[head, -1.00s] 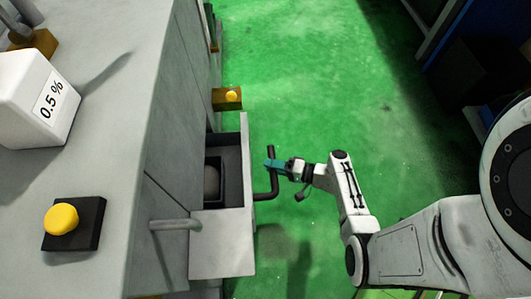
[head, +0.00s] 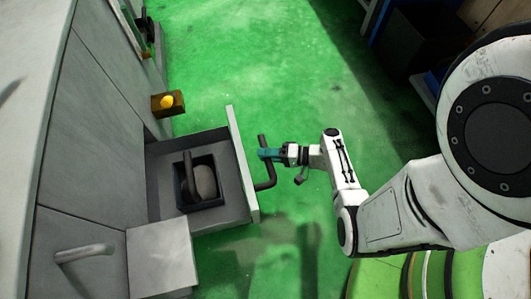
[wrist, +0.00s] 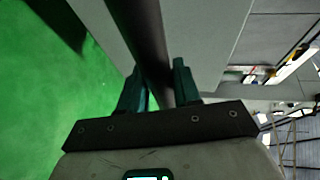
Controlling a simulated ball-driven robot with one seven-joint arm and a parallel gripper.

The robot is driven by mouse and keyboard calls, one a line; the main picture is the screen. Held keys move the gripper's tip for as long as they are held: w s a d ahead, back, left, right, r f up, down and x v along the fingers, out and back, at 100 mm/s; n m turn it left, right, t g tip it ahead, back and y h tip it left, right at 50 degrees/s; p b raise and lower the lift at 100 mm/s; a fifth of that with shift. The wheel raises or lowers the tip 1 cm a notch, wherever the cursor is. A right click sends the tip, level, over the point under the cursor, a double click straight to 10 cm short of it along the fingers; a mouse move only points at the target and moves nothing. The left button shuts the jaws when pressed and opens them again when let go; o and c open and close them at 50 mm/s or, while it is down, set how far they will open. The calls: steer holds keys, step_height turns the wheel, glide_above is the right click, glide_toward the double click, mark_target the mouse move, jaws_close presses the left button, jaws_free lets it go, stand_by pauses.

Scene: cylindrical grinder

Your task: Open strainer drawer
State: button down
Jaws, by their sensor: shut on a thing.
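The strainer drawer (head: 163,170) is pulled out from the grey machine in the head view. Inside it sits a dark square strainer box (head: 182,196) with a dark handle bar and a rounded grey thing in it. The drawer's front panel (head: 243,168) bears a dark bar handle (head: 264,174). My gripper (head: 268,154) is shut on this handle near its upper part. In the wrist view the handle (wrist: 150,40) runs between the two teal fingers (wrist: 155,88), with the grey front panel beside it.
The grey machine cabinet (head: 85,130) fills the left, with another handle (head: 84,253) on a lower door. A grey block (head: 160,258) stands beside the drawer. A yellow button on a brown box (head: 167,103) is behind it. Green floor (head: 250,70) is clear beyond the drawer.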

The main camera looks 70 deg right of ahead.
steer(key=c, duration=0.9)
jaws_free()
steer(key=shift+s, duration=0.1)
steer(key=p+v, duration=0.1)
steer(key=v, duration=0.9)
steer(key=shift+s+p, duration=0.3)
steer(key=shift+p, duration=0.1)
